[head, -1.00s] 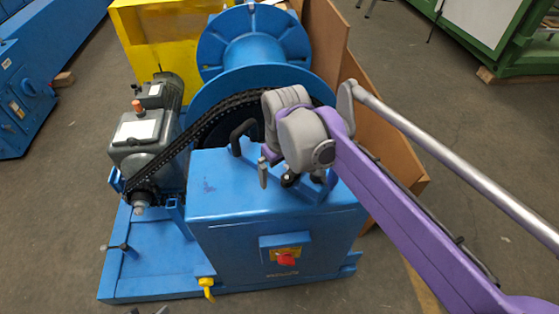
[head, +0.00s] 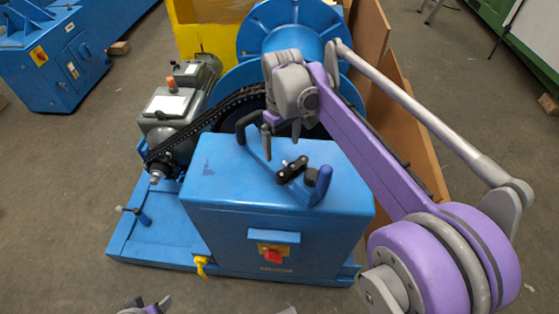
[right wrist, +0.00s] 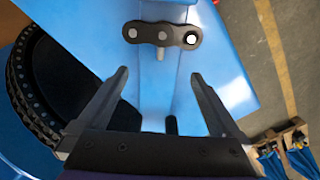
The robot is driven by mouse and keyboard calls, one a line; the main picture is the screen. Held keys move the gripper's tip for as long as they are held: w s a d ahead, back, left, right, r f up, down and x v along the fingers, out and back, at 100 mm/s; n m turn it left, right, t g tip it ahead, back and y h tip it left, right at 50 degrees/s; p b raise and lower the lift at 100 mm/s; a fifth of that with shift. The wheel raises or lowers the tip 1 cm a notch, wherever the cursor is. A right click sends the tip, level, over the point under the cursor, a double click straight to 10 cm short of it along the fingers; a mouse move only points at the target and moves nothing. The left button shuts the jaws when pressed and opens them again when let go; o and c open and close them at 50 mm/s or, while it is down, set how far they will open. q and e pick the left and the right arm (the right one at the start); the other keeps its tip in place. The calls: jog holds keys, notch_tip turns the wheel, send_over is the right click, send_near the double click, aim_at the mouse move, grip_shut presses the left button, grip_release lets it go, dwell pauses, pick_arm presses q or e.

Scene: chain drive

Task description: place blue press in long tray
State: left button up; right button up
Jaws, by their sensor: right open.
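A long blue piece (head: 259,152) lies on top of the blue cabinet, with a black loop handle at its left end. A dark link-shaped part (head: 292,170) and a blue grip (head: 323,180) are at its right end. I cannot tell which parts are press and which are tray. The dark part with its pins also shows in the right wrist view (right wrist: 162,35). My right gripper (head: 281,138) is above the long piece; its fingers are open and empty in the right wrist view (right wrist: 160,73). A cut-off part of my left arm shows at the bottom edge.
The blue cabinet (head: 225,225) has a red switch (head: 273,256). Behind it are a chain (head: 215,115), a grey motor (head: 170,112) and a blue drum (head: 290,30). Brown boards (head: 395,110) stand at the right.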

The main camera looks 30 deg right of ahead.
aim_at(282, 164)
notch_tip(282, 164, down, 8)
jog(key=shift+r+b, duration=0.1)
jog(key=shift+b, duration=0.35)
jog(key=shift+c, duration=0.3)
grip_shut()
